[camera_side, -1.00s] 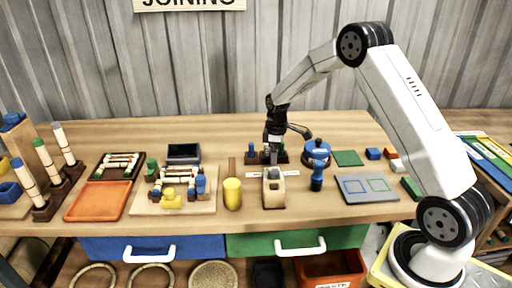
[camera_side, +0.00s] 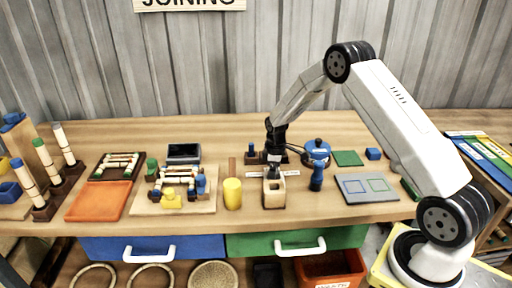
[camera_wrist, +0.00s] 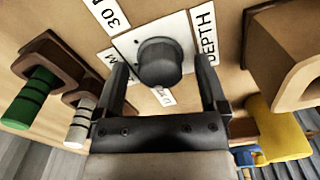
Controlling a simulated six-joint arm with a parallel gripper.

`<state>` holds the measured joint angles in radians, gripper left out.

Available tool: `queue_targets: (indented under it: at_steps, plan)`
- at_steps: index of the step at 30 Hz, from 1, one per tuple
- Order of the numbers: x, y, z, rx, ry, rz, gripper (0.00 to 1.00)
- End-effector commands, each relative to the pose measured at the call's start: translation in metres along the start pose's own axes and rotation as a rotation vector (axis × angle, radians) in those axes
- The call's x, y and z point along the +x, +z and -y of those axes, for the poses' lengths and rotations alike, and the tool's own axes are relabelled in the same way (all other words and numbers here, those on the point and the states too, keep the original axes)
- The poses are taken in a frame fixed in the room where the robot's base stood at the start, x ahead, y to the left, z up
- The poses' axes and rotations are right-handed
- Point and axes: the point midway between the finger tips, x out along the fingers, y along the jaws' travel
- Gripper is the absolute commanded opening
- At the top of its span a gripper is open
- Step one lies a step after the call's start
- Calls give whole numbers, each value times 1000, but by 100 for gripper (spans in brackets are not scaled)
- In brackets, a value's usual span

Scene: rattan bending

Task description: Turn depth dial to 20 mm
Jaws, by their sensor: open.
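The depth dial (camera_wrist: 158,62) is a dark round knob on a pale square plate (camera_wrist: 128,45), with a "DEPTH" label (camera_wrist: 204,32) on the right and a "30 M" label (camera_wrist: 112,18) at the upper left. My gripper (camera_wrist: 163,68) is open in the wrist view, with one finger on each side of the knob. I cannot tell whether the fingers touch it. Part of the lettering near the dial is hidden by the knob and fingers. In the side view my gripper (camera_side: 274,162) is low over the bench behind a wooden block, and the dial is not clear there.
A slotted wooden block (camera_side: 275,193) stands in front of my gripper. A blue pot (camera_side: 317,150) and a dark blue upright tool (camera_side: 317,176) stand close on its right. A yellow cylinder (camera_side: 232,194) is on the left. Green and white pegs (camera_wrist: 30,98) lie near the dial's left.

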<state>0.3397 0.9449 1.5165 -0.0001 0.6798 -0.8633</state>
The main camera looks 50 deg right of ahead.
Motion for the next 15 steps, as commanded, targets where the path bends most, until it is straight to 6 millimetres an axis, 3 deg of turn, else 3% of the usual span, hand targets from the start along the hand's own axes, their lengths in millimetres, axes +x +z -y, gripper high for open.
queue_targets:
  at_steps: [1,9,10,15]
  plan:
    - [0,0,0,0,0,0,92]
    - [0,0,0,0,0,0,6]
    - [0,0,0,0,0,0,0]
    - [0,0,0,5,0,0,0]
